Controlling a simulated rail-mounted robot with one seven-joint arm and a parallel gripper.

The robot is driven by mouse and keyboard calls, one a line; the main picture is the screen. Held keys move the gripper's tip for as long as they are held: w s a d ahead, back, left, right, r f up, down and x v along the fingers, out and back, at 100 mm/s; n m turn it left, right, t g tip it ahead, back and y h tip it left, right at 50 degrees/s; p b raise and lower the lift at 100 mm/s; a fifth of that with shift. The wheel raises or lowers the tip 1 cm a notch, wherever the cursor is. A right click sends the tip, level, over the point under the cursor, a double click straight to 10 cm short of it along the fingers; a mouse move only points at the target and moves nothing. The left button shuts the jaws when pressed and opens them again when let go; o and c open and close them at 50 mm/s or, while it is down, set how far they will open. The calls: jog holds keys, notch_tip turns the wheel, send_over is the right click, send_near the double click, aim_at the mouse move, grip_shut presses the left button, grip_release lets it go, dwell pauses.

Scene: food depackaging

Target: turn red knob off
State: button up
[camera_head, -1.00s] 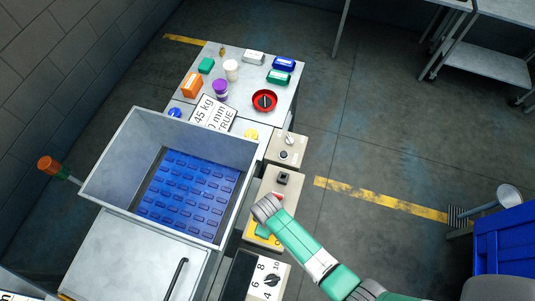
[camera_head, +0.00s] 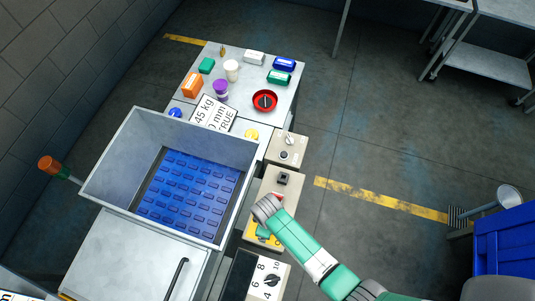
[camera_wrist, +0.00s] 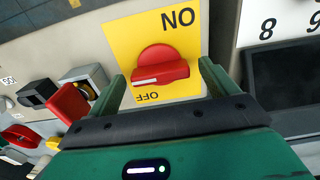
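The red knob (camera_wrist: 165,60) sits on a yellow plate (camera_wrist: 118,38) in the wrist view. The knob's white mark lies nearly level and points left. My gripper (camera_wrist: 162,72) is open, with one green finger at each side of the knob; I cannot tell whether they touch it. In the head view my gripper (camera_head: 264,230) is over the yellow plate (camera_head: 255,240), and the knob cannot be made out there.
Beside the plate are a red control (camera_wrist: 68,103) and a grey switch box (camera_wrist: 80,78). A panel with a dark screen (camera_wrist: 285,75) and digits lies right. In the head view, a metal bin (camera_head: 100,185) stands left of the controls; the floor to their right is mostly clear.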

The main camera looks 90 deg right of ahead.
notch_tip(320, 180, up, 8)
jog(key=shift+f, duration=0.1)
dwell(0.4)
dwell(0.4)
